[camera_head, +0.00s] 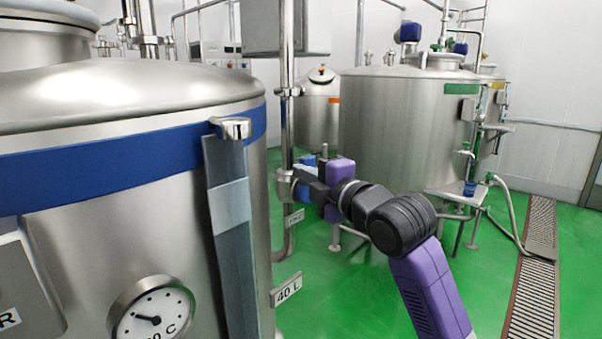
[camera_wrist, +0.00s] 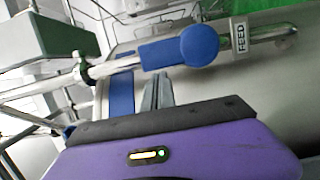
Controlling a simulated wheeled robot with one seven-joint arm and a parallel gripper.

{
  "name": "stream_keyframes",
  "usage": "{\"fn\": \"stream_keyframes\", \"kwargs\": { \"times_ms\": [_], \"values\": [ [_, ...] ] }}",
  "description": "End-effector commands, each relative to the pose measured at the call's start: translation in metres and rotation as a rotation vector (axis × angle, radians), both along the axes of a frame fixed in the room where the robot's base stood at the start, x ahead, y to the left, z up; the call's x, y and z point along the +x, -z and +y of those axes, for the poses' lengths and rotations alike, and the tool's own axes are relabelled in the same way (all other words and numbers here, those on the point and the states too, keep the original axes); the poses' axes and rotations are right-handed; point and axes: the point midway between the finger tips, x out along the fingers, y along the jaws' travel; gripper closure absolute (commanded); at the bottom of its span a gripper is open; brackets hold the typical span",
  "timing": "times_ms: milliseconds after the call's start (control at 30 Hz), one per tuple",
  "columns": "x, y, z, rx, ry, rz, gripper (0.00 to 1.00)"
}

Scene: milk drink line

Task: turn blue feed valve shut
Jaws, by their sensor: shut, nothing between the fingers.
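The blue feed valve (camera_wrist: 180,50) shows in the wrist view as a blue handle with a rounded end, lying along a steel pipe. A FEED tag (camera_wrist: 241,42) hangs on the pipe to its right. My gripper (camera_wrist: 158,78) is shut and empty, its fingertips just below the handle in that picture. I cannot tell whether they touch it. In the head view my gripper (camera_head: 306,182) is at the vertical pipe right of the large tank, by the valve's blue parts (camera_head: 303,170). My gripper and wrist partly hide the valve there.
The large steel tank (camera_head: 120,115) with a blue band fills the left. A vertical pipe (camera_head: 287,120) stands beside it, with a 40 L tag (camera_head: 287,289) lower down. Another steel tank (camera_head: 400,125) stands behind my arm. Green floor (camera_head: 400,320) is open at right.

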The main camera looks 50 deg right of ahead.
Motion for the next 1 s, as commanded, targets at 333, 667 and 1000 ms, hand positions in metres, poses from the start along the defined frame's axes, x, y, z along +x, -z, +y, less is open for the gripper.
{"fn": "stream_keyframes", "kwargs": {
  "times_ms": [333, 667, 1000],
  "values": [
    [0.0, -0.003, -0.003, 0.036, 0.001, 0.001, 1.0],
    [0.0, -0.004, -0.006, 0.086, 0.002, 0.002, 1.0],
    [0.001, -0.01, -0.016, 0.215, 0.003, 0.006, 1.0]
  ]
}}
